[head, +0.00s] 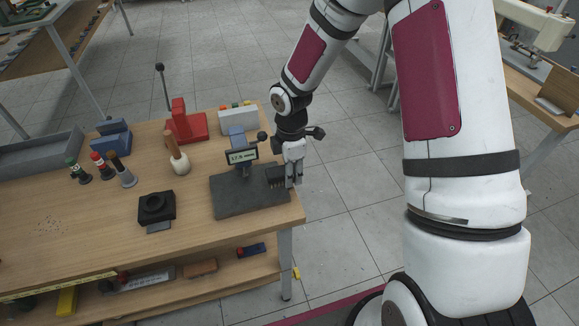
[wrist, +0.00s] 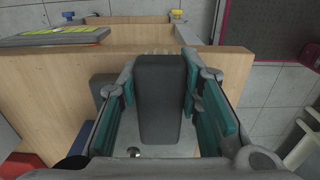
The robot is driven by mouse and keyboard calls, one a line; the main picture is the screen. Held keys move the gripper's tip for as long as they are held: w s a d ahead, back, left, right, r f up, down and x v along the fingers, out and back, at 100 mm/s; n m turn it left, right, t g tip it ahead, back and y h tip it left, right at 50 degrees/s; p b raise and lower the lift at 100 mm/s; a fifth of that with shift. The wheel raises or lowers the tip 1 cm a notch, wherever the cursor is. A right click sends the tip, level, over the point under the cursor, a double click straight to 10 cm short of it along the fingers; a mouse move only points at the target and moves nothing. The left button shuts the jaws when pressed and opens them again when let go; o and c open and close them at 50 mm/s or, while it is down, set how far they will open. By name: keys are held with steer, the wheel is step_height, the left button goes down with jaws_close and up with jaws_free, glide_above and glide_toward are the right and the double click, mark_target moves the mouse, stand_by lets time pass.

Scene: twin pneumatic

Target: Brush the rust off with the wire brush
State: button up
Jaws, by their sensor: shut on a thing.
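My gripper (head: 293,180) is at the right end of the wooden workbench, pointing down over the right edge of a dark grey plate (head: 235,203). It is shut on a dark grey block, which looks like the back of the wire brush (wrist: 160,95), between its teal pads in the wrist view. In the head view the brush (head: 275,177) shows as a small dark ribbed shape beside the fingers, at the plate's right side. I cannot tell whether its underside touches the plate. No rust can be made out.
A gauge with a small display (head: 242,156) stands at the plate's back. The bench's right edge (head: 298,208) is close to my gripper.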

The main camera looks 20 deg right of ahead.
steer(key=shift+o, duration=0.2)
steer(key=shift+w+f+b, duration=0.15)
steer(key=shift+w+b, duration=0.55)
steer(key=shift+w, duration=0.85)
steer(key=shift+s, duration=0.15)
steer(key=shift+s+p, duration=0.9)
steer(key=shift+s, duration=0.5)
steer(key=shift+c, duration=0.2)
steer(key=shift+o, duration=0.2)
steer(key=shift+w+b, duration=0.4)
steer(key=shift+w, duration=0.4)
steer(key=shift+c, duration=0.2)
steer(key=shift+r+p, duration=0.45)
steer(key=shift+r, duration=0.2)
steer(key=d+r+p, duration=0.2)
steer(key=d+r, duration=0.2)
steer(key=d, duration=0.3)
steer(key=shift+p, duration=0.4)
